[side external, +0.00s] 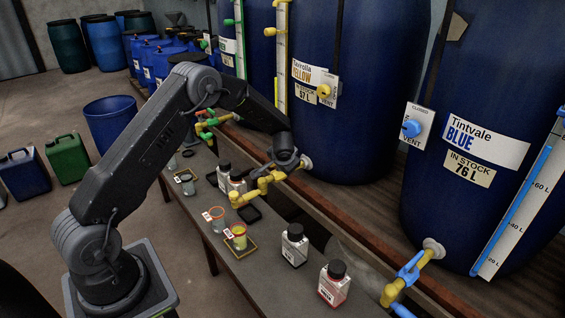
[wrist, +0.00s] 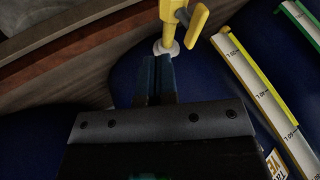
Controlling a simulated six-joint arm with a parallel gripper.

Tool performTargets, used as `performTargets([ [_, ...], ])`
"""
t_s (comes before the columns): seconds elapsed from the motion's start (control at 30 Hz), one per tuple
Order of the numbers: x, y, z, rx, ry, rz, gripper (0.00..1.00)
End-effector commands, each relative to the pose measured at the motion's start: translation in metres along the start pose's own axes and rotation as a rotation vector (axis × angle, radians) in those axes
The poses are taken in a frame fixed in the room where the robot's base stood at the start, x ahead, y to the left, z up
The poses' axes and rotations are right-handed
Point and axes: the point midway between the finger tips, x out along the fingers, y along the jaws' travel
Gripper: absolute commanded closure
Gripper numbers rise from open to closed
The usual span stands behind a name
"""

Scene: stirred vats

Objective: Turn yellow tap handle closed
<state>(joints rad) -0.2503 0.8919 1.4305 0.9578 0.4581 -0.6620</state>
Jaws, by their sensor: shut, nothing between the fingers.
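The yellow tap (side external: 243,199) sticks out from the base of the blue vat labelled YELLOW, over the bench. Its handle (wrist: 198,20) shows in the wrist view as a yellow lever at the upper right, angled away from the tap body (wrist: 171,10). My gripper (wrist: 155,58) is shut and empty, its fingertips close to the pale tap flange (wrist: 166,47). Whether they touch the tap is unclear. In the side view my gripper (side external: 283,162) is beside the tap and hides part of it and of its handle.
A cup with yellow-green contents (side external: 239,238) stands below the tap on the bench (side external: 222,268). Capped bottles (side external: 295,244) stand nearby. The blue vat (side external: 470,70) has a tap with a blue handle (side external: 411,267) at right. Another tap (side external: 207,124) lies behind my arm.

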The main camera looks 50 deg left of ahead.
Motion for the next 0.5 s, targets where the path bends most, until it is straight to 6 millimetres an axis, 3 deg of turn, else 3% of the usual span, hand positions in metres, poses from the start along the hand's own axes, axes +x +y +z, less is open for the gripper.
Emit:
performTargets([
  [0.27, 0.059, 0.0, 0.002, -0.001, -0.003, 0.0, 1.0],
  [0.5, 0.07, -0.03, 0.001, -0.003, -0.002, 0.001, 1.0],
])
